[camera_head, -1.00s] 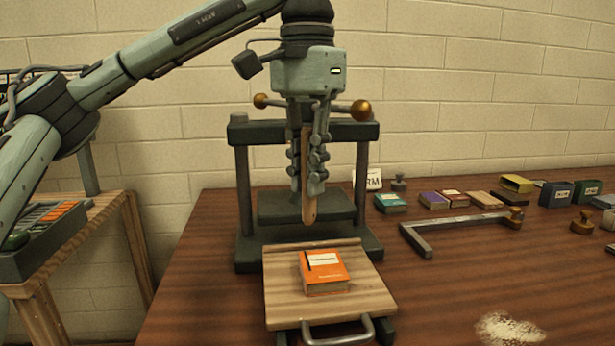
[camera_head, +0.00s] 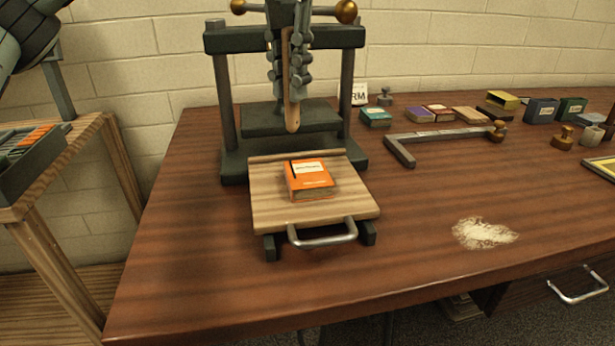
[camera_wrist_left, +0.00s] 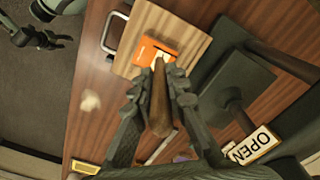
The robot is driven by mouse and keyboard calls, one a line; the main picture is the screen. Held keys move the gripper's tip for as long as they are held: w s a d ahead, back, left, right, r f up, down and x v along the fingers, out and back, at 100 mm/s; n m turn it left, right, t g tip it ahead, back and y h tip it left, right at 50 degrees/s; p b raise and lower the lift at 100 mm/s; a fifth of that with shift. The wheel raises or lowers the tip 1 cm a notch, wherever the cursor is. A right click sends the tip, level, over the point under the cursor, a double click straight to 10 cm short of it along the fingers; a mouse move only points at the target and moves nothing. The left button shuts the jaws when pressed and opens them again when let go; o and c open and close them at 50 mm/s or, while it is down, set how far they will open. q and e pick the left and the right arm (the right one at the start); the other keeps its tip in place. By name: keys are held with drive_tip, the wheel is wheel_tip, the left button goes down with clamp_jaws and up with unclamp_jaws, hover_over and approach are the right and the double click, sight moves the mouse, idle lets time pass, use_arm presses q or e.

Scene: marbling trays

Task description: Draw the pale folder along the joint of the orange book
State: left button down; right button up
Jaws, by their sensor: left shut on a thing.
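The orange book (camera_head: 308,180), with a pale label and a dark strip by its left edge, lies flat on a pale wooden board (camera_head: 350,207) in front of the dark press. My left gripper (camera_head: 291,75) points down and is shut on the pale folder (camera_head: 292,115), a slim tan strip hanging tip down. The tip appears above and behind the book, apart from it. In the left wrist view the folder (camera_wrist_left: 159,105) shows between the fingers, with the orange book (camera_wrist_left: 143,50) beyond. A dark part of mine, perhaps the right gripper (camera_wrist_left: 35,38), shows there; its jaws are unclear.
The press (camera_head: 230,110) has uprights on both sides of my left gripper. A metal handle (camera_head: 323,241) fronts the board. An angled bar (camera_head: 440,139), small books and a pale powder patch (camera_head: 485,233) lie to the right. The table's front is clear.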

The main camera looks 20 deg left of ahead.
idle(0.4)
use_arm(q)
drive_tip(key=b, duration=0.4)
hover_over(295, 185)
drive_tip(key=shift+w+a+f, duration=0.1)
drive_tip(key=shift+w+f, duration=0.05)
drive_tip(key=shift+f, duration=0.85)
drive_tip(key=shift+w+a+f, duration=0.1)
drive_tip(key=shift+f, duration=0.85)
drive_tip(key=shift+w+a+f, duration=0.1)
drive_tip(key=shift+w+f, duration=0.05)
drive_tip(key=shift+f, duration=0.85)
drive_tip(key=shift+f, duration=0.45)
drive_tip(key=shift+r, duration=0.1)
drive_tip(key=shift+s+d, duration=0.3)
drive_tip(key=shift+s+p, duration=0.1)
drive_tip(key=shift+p, duration=0.2)
